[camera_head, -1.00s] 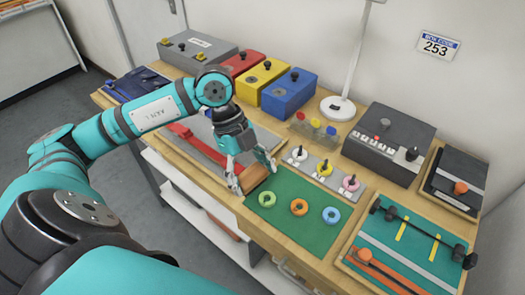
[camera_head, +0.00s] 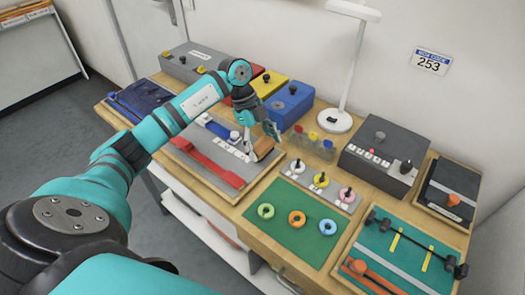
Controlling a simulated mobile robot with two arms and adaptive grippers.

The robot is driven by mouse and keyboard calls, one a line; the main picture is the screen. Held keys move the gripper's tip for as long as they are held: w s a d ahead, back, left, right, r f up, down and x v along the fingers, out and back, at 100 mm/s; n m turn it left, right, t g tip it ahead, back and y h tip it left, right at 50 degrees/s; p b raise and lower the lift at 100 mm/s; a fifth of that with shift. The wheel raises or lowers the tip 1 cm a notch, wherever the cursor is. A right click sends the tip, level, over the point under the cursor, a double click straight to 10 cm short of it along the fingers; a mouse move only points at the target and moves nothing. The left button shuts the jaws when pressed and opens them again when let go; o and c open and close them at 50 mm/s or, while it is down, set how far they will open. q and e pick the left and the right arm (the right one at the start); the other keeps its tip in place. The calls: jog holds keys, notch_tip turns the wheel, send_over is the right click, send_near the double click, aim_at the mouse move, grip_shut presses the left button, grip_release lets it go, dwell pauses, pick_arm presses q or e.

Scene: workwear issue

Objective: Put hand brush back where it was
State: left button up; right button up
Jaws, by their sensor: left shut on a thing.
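My left gripper (camera_head: 262,138) comes in from the left and points down over the right end of a grey board (camera_head: 222,185). It is shut on the hand brush (camera_head: 264,147), whose brown wooden part shows between and below the fingers. The fingers hide part of the brush. I cannot tell whether the brush touches the board or hangs just above it. My right gripper is not in view.
The grey board also bears a red bar (camera_head: 207,162) and a blue piece (camera_head: 212,127). A green mat (camera_head: 290,245) with three rings lies nearer. Blue (camera_head: 290,105) and yellow boxes stand behind the gripper. A white lamp (camera_head: 337,120) and a grey control box (camera_head: 382,150) stand right.

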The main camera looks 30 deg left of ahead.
aim_at(262, 153)
pick_arm(q)
notch_tip(262, 153, down, 3)
jog(key=shift+s+f+p, duration=0.1)
jog(key=shift+p, duration=0.35)
jog(key=shift+f, duration=0.1)
jog(key=o, duration=1)
jog(key=shift+o, duration=0.2)
jog(key=b+v, duration=0.2)
jog(key=v, duration=1)
